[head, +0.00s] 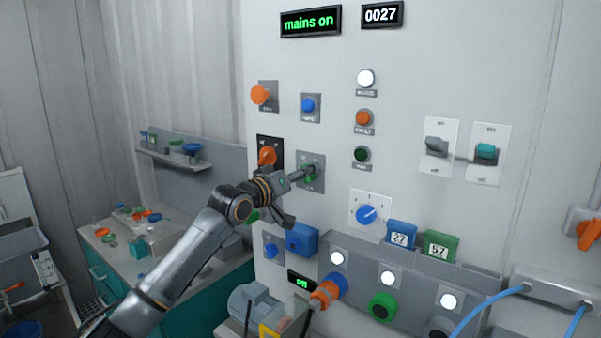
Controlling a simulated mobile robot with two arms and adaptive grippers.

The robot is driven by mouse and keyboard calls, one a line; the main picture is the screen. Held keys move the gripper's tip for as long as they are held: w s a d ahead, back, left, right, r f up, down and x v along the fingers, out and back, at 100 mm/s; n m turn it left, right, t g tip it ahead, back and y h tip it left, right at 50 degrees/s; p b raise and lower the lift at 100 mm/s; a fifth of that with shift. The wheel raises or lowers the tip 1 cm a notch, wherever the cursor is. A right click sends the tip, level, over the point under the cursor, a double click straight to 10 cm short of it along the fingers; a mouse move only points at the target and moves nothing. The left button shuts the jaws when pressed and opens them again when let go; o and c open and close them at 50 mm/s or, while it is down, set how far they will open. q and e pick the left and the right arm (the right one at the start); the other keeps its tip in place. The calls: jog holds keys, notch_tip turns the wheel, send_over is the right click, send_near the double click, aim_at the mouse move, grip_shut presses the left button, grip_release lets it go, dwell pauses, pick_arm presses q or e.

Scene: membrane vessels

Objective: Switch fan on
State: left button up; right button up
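No label that I can read says fan, so I cannot tell which control is the fan's. Two lever switches marked on and off are on the panel's right: a grey one (437,146) and a teal one (486,153). Their exact lever positions are hard to tell. My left gripper (303,196) is in front of the panel's left half, its fingers spread and nothing visible between them. Its upper finger overlaps a plate with a green button (311,180), partly hidden; contact is unclear. My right gripper is out of view.
The panel also carries a "mains on" display (311,22), an orange knob (261,95), a blue button (308,105) and a blue dial (366,215). A grey motor-like unit (255,305) stands below. A cluttered bench (180,258) is at left.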

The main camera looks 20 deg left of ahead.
pick_arm(q)
jog(key=shift+c, duration=0.2)
jog(key=c, duration=1.1)
jog(key=shift+s+d+m+p, duration=0.1)
jog(key=shift+m+p, duration=1)
jog(key=shift+m, duration=1.85)
jog(key=shift+d+m+p, duration=0.1)
jog(key=shift+m+p, duration=1)
jog(key=shift+m, duration=1.85)
